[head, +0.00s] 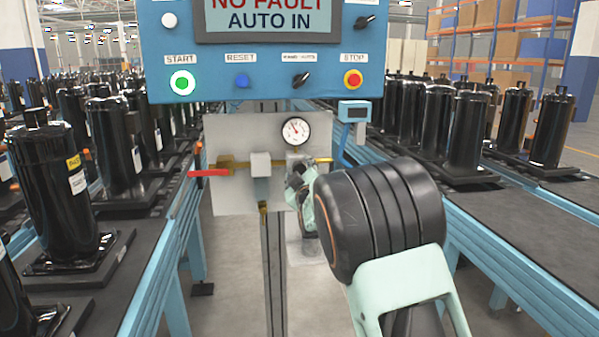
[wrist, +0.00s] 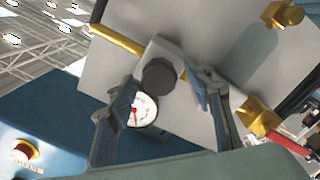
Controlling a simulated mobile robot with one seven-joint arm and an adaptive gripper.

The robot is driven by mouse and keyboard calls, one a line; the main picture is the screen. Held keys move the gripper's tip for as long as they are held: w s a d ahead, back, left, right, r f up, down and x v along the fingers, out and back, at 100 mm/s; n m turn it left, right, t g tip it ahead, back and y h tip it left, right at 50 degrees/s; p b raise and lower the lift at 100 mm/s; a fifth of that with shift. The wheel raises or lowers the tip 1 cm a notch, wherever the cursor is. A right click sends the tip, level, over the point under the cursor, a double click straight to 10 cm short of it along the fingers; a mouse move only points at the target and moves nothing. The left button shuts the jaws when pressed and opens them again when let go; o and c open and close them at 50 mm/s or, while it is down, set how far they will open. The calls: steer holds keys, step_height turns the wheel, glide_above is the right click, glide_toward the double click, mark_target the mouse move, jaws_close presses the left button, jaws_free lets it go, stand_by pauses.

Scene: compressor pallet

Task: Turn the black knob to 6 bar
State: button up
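My gripper (wrist: 163,88) is open, with one finger on each side of the knob and visible gaps to both. I cannot tell whether the fingertips reach the knob's depth. In the head view my gripper (head: 300,187) is in front of the regulator, below the gauge. The round white pressure gauge (head: 296,130) has its needle pointing up and left; its numbers are too small to read. The gauge also shows in the wrist view (wrist: 143,110).
A grey panel (head: 228,195) carries brass pipe and a red valve handle (head: 209,173) at left. A blue control box (head: 215,65) hangs above. A small blue device (head: 354,112) is at right. Conveyors with black compressors flank both sides.

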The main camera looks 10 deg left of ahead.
steer(key=c, duration=1.1)
steer(key=shift+b, duration=0.4)
steer(key=m+b, duration=0.3)
steer(key=b, duration=0.1)
steer(key=shift+d+f+m, duration=0.1)
steer(key=shift+f+m, duration=0.1)
steer(key=shift+m, duration=0.2)
steer(key=m+b, duration=0.4)
steer(key=shift+r+g, duration=0.1)
steer(key=shift+g, duration=0.2)
steer(key=m+b, duration=0.3)
steer(key=m, duration=0.1)
steer(key=shift+d+m+y, duration=0.1)
steer(key=shift+m+y, duration=0.2)
steer(key=shift+m, duration=0.1)
steer(key=shift+r+m+b, duration=0.15)
steer(key=shift+m+b, duration=1.35)
steer(key=shift+m, duration=0.7)
steer(key=shift+r, duration=0.1)
